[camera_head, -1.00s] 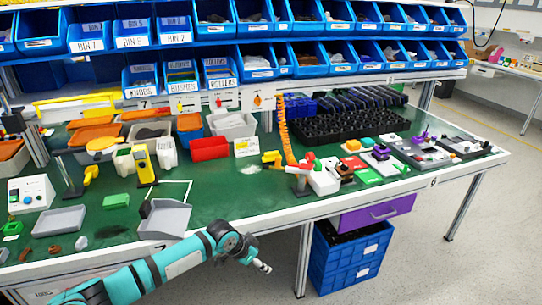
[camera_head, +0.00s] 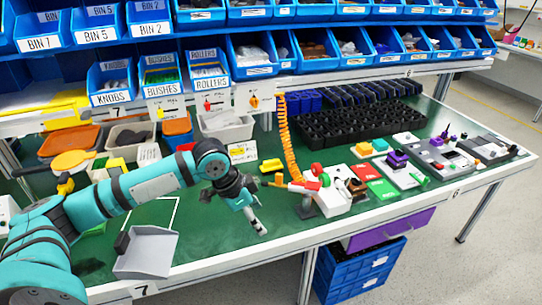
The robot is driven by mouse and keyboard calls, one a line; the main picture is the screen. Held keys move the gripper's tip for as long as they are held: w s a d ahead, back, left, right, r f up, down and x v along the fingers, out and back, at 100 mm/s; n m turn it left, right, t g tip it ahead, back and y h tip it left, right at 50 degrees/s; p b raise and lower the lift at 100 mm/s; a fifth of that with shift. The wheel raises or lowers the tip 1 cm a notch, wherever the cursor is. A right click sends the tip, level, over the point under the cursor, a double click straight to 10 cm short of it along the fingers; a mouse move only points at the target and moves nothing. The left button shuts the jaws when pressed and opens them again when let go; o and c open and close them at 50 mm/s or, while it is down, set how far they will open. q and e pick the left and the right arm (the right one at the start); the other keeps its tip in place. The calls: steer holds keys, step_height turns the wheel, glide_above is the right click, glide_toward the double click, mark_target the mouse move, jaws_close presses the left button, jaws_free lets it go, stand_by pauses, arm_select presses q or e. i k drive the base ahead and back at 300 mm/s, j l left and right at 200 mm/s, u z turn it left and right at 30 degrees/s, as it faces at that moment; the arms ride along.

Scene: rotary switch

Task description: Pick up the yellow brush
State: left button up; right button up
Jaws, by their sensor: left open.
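A small yellow piece (camera_head: 271,166) lies on the green bench top left of the orange coiled hose; it may be the brush, but its shape is too small to be sure. Another yellow item (camera_head: 65,187) stands at the left, partly behind my left arm. My left gripper (camera_head: 259,226) is open and empty above the bench's front part, pointing down and right. It is apart from the yellow piece, which lies behind it. My right gripper is not in view.
A grey dustpan (camera_head: 147,252) lies near the front edge. A white device with red and green parts (camera_head: 325,196) stands right of my gripper. Blue label bins (camera_head: 209,77) overhang the back. My left arm hides part of the left bench.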

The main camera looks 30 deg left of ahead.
mark_target(269, 167)
steer(key=i+j, duration=1)
steer(key=i, duration=0.1)
